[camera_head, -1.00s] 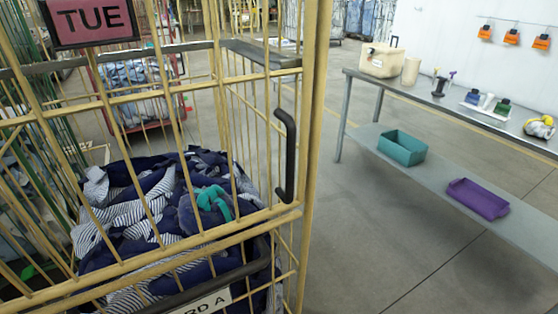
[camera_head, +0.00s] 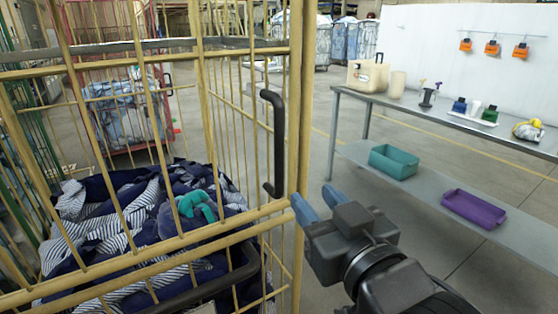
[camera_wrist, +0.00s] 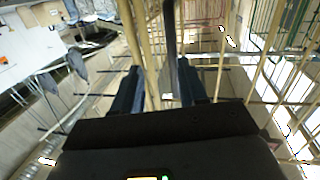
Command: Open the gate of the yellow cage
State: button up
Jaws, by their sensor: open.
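The yellow cage (camera_head: 300,110) fills the left of the head view. Its barred front has a black vertical handle (camera_head: 278,150) near the right edge, beside the corner post, and the gate looks shut. My gripper (camera_head: 318,204) is open and empty, right of the post and lower than the handle's middle, with its blue fingers pointing toward the cage. In the wrist view my gripper (camera_wrist: 157,75) has a dark upright bar (camera_wrist: 170,45), apparently the handle, and yellow bars in line between its fingers. I cannot tell whether either finger touches anything.
Navy and striped cloth (camera_head: 130,215) lies inside the cage with a teal item (camera_head: 195,204). A grey table (camera_head: 425,118) stands at the right, with a teal bin (camera_head: 393,162) and purple bin (camera_head: 474,207) on its lower shelf. Floor between cage and table is clear.

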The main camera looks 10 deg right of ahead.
aim_at(281, 149)
jog(key=w+a+r, duration=0.1)
jog(key=w, duration=0.2)
jog(key=w+a+r, duration=0.1)
jog(key=w, duration=0.3)
jog(key=w+a+r, duration=0.1)
jog(key=w+r, duration=0.1)
jog(key=w, duration=0.1)
jog(key=shift+w+r, duration=0.1)
jog(key=shift+w, duration=0.25)
jog(key=shift+c, duration=0.2)
grip_shut()
